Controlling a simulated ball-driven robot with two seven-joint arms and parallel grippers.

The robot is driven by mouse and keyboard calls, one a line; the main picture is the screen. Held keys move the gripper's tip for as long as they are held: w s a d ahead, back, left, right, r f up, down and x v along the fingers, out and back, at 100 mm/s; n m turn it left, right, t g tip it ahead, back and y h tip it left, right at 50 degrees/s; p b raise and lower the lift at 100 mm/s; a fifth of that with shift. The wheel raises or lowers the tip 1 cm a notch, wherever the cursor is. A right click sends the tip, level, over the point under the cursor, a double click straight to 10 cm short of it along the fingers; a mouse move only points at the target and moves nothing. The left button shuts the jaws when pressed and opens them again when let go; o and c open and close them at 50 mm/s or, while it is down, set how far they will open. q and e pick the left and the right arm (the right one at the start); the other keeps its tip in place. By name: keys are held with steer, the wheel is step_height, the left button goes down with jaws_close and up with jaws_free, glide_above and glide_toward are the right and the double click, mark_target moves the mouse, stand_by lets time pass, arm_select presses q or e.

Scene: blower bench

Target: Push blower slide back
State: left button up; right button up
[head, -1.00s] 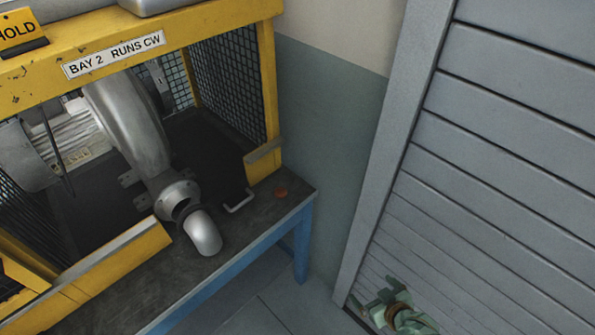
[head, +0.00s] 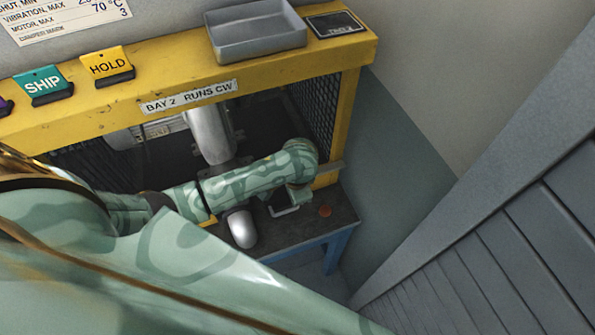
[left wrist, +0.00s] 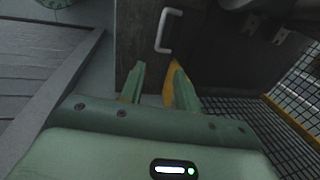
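The blower (head: 208,135) sits inside the yellow-framed bay, partly hidden by my left arm. Its curved outlet pipe (head: 242,228) sticks out over the bench front. The pale slide handle (head: 284,210) shows right of the outlet in the head view. It also shows in the left wrist view (left wrist: 168,30), on a dark surface beyond my fingers. My left gripper (head: 300,194) is beside the handle; in the left wrist view its two fingers (left wrist: 158,75) are apart with nothing between them. Whether a finger touches the handle, I cannot tell. My right gripper is out of view.
The yellow frame (head: 355,85) with mesh sides surrounds the bay. A grey tray (head: 257,42) and HOLD (head: 108,65) and SHIP (head: 43,86) tags are on top. A grey slatted shutter (head: 500,230) stands at right.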

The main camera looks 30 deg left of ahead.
mark_target(289, 210)
arm_select(q)
steer(key=f+b, duration=0.2)
steer(key=f, duration=0.2)
steer(key=a+f+b, duration=0.1)
steer(key=f+b, duration=0.1)
steer(key=f, duration=0.3)
steer(key=w+a+f+b, duration=0.1)
steer(key=f+b, duration=0.1)
steer(key=f, duration=0.2)
steer(key=shift+a+f, duration=0.1)
steer(key=shift+f, duration=0.1)
steer(key=shift+a+f+b, duration=0.1)
steer(key=shift+f+b, duration=0.3)
steer(key=shift+f, duration=0.15)
steer(key=shift+w+f, duration=0.1)
steer(key=shift+w, duration=0.05)
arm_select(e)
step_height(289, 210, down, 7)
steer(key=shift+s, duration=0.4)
arm_select(q)
jaws_close()
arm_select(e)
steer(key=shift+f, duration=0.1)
